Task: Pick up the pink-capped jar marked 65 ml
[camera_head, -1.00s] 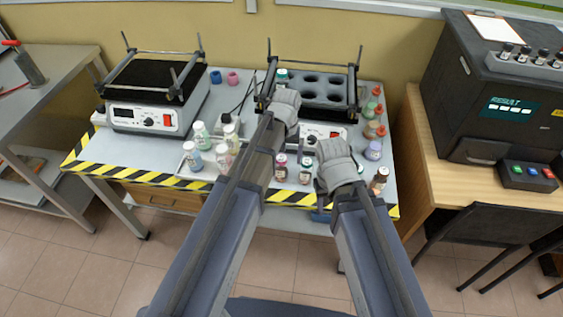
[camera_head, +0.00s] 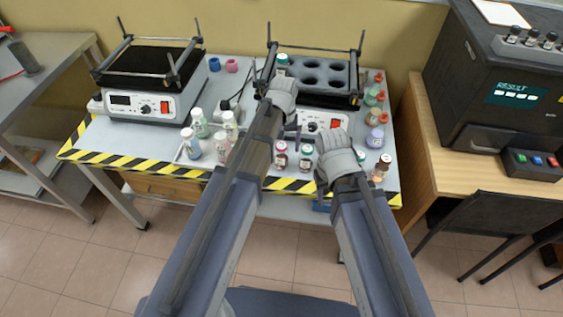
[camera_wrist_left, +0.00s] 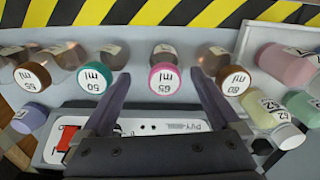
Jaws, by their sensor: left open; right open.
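The pink-capped jar (camera_head: 281,158) stands upright near the table's front edge in the head view. In the left wrist view its cap (camera_wrist_left: 164,78) reads 65 ml. My left gripper (camera_wrist_left: 160,76) is open, with its fingers on either side of the pink cap in that view; I cannot tell whether they touch it. In the head view the left gripper (camera_head: 288,120) is above and just behind the jar, its fingers mostly hidden by my arm. My right gripper (camera_head: 338,158) is to the right; its fingertips are hidden.
A green-capped 50 ml jar (camera_wrist_left: 96,78) and a brown-capped 80 ml jar (camera_wrist_left: 237,82) stand close on either side. A brown-capped 65 ml jar (camera_wrist_left: 33,76) is further left in the wrist view. A shaker with a holed rack (camera_head: 318,72) stands behind. Several bottles stand left.

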